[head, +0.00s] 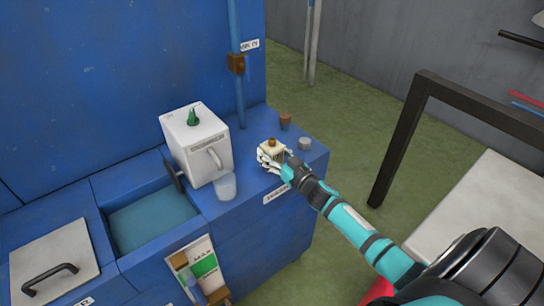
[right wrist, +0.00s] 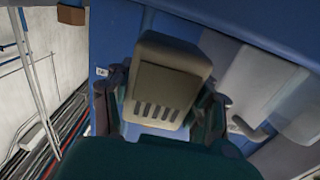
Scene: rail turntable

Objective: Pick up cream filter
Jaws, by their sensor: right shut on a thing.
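The cream filter (head: 272,149) is a small cream block with a brown knob on top, at the right end of the blue counter in the head view. My right gripper (head: 272,160) is at it, with white fingers around its near side. In the right wrist view the cream filter (right wrist: 168,80) fills the middle, a boxy block with dark slots, and my right gripper (right wrist: 165,110) is shut on it with a dark finger on each side. I cannot tell whether the filter touches the counter. My left gripper is not in view.
A white machine (head: 196,145) with a green top piece stands left of the filter, with a translucent cup (head: 225,186) in front. A brown cup (head: 285,121) and a small grey cylinder (head: 305,143) stand close to the filter. A sink (head: 150,218) lies further left.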

